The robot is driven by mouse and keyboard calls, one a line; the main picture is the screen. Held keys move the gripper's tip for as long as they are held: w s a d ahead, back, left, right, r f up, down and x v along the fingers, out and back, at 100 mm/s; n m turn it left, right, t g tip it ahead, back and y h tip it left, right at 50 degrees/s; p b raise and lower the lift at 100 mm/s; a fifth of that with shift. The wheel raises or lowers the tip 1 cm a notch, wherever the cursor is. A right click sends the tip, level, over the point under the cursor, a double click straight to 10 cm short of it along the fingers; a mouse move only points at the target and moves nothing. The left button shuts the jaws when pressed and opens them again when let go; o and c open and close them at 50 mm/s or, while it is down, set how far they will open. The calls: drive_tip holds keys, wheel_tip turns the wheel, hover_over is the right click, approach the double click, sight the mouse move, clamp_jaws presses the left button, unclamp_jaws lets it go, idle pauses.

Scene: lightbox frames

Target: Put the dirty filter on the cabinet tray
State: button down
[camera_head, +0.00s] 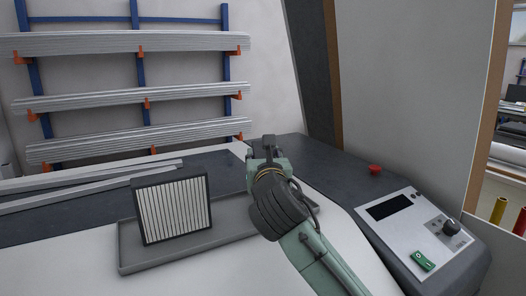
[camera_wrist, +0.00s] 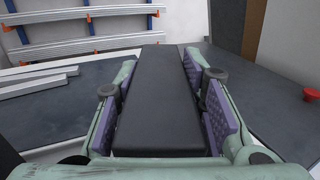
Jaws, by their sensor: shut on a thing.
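My gripper (camera_head: 267,152) is out over the worktop, right of the grey tray (camera_head: 232,222). In the wrist view my gripper (camera_wrist: 160,105) has its purple pads closed on both sides of a dark, flat-edged slab (camera_wrist: 158,95). The slab's broad faces are hidden, so I cannot tell from pleats whether it is the dirty filter. In the head view the slab is mostly hidden by my gripper. A filter with a black frame and pale pleats (camera_head: 174,212) stands upright in the tray, left of my gripper and apart from it.
A control panel (camera_head: 425,235) with a green switch (camera_head: 423,261) is at the right, with a red button (camera_head: 375,169) behind it. Long pale bars (camera_head: 85,187) lie on the dark worktop (camera_head: 60,217) at left. A wall rack (camera_head: 140,60) holds stacked strips behind.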

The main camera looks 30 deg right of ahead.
drive_tip(key=shift+s+f+b, duration=0.1)
drive_tip(key=shift+f+b, duration=0.95)
drive_tip(key=shift+f, duration=0.25)
drive_tip(key=c, duration=1.5)
unclamp_jaws()
drive_tip(key=o, duration=0.3)
drive_tip(key=shift+w+d+f, duration=0.15)
drive_tip(key=shift+w+f, duration=0.05)
drive_tip(key=shift+w, duration=0.1)
drive_tip(key=shift+o, duration=1.2)
drive_tip(key=shift+s+r, duration=0.2)
drive_tip(key=shift+r, duration=0.15)
drive_tip(key=shift+w, duration=0.1)
drive_tip(key=v, duration=1.2)
